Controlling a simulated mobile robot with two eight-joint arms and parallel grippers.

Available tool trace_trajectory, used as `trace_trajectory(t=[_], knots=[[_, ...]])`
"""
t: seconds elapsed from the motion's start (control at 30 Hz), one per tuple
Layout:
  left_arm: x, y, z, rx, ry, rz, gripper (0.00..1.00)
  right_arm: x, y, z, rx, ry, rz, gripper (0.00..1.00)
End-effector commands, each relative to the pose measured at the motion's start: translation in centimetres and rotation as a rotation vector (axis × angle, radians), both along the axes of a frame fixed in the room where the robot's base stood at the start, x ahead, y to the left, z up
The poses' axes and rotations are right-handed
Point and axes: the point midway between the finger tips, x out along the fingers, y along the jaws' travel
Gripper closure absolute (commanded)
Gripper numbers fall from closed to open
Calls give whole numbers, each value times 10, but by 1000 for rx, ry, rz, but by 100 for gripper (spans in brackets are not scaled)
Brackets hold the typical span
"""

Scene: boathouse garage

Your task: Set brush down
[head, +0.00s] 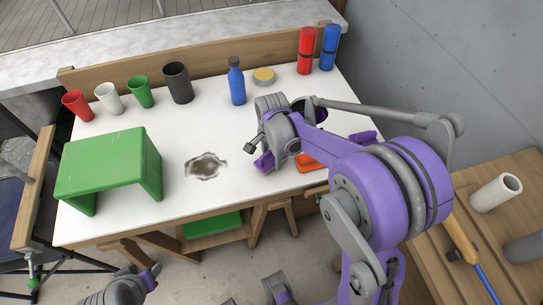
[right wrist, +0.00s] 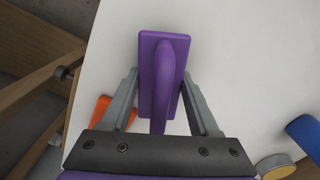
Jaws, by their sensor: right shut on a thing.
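A purple brush (right wrist: 163,75) with a flat rectangular head and a long rounded handle is between the two grey fingers of my right gripper (right wrist: 160,95), which is shut on it. In the head view a purple part of the brush (head: 264,162) shows low beside my right gripper, over the right half of the white worktable (head: 225,225). I cannot tell whether the brush touches the tabletop. My right arm hides much of that area.
An orange item (head: 306,162) lies close by the right gripper. A dark stain (head: 206,166) marks the table's middle. A green stand (head: 105,165) is at left; several cups, a blue bottle (head: 236,84), a yellow-topped tin (head: 263,76), and red and blue cylinders line the back.

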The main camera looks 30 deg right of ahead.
Motion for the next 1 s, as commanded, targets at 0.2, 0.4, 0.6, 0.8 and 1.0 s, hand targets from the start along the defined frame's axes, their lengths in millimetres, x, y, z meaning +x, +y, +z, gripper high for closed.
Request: trace_trajectory(t=[0.2, 0.4, 0.6, 0.8, 1.0], knots=[[0, 0, -2, 0, 1, 0, 50, 0, 0, -2, 0, 0, 0, 99], [0, 0, -2, 0, 1, 0, 50, 0, 0, -2, 0, 0, 0, 99], [-1, 0, -4, 0, 1, 0, 50, 0, 0, -5, 0, 0, 0, 99], [-1, 0, -7, 0, 2, 0, 50, 0, 0, -8, 0, 0, 0, 99], [-1, 0, -6, 0, 2, 0, 50, 0, 0, -8, 0, 0, 0, 11]])
